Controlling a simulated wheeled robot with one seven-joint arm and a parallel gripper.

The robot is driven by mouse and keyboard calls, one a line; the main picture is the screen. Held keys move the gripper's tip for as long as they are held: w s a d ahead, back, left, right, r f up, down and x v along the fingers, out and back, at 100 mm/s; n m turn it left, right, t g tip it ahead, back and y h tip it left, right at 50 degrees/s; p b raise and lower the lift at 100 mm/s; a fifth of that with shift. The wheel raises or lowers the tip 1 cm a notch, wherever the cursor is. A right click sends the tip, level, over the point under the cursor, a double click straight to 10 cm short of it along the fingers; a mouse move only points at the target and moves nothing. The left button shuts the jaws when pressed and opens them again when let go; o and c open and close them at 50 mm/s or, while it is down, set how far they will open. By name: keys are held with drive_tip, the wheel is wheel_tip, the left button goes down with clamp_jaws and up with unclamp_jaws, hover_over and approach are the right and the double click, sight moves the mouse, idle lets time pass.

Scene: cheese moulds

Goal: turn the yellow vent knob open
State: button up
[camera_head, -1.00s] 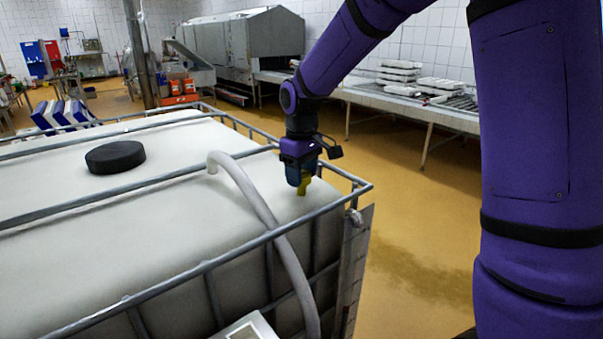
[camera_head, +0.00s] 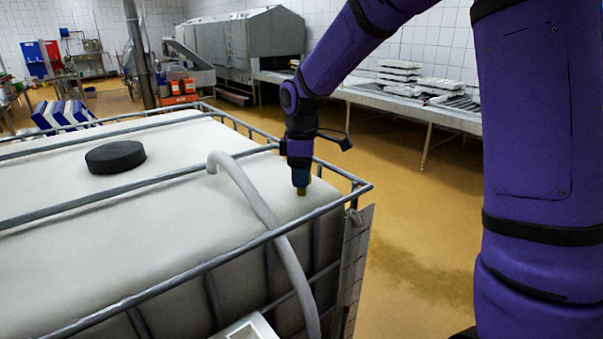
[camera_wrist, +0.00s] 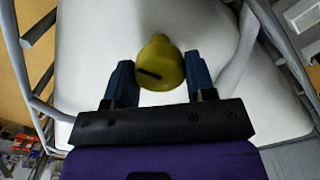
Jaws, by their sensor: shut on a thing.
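The yellow vent knob (camera_wrist: 163,64) stands on the white top of the tank (camera_head: 180,140), near its right corner. In the wrist view the knob has a dark slot-like mark and sits between the two blue fingers of my gripper (camera_wrist: 160,82). My gripper is shut on the knob.
A grey metal cage rail (camera_head: 225,258) runs around the tank top. A pale hose (camera_head: 252,195) arches over the rail just left of my gripper. A black round lid (camera_head: 115,157) lies farther left. A long metal table (camera_head: 410,105) stands behind.

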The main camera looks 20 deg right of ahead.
idle(0.3)
drive_tip(key=o, duration=0.9)
wheel_tip(320, 180, up, 11)
drive_tip(key=shift+f, duration=0.1)
drive_tip(key=s+d+r+m+t, duration=0.1)
drive_tip(key=s+d+r+m, duration=0.15)
drive_tip(key=s, duration=0.55)
drive_tip(key=s+d+r+m+t, duration=0.1)
drive_tip(key=s+r+m+t, duration=0.2)
drive_tip(key=s, duration=0.5)
drive_tip(key=s+d+f+m, duration=0.1)
drive_tip(key=s+m, duration=0.1)
drive_tip(key=s, duration=0.2)
drive_tip(key=s+d+f+m+t, duration=0.1)
drive_tip(key=s+m, duration=0.2)
drive_tip(key=s, duration=0.2)
drive_tip(key=s+d+f+m, duration=0.1)
drive_tip(key=s+m, duration=0.1)
drive_tip(key=s, duration=0.2)
drive_tip(key=shift+s+d, duration=0.2)
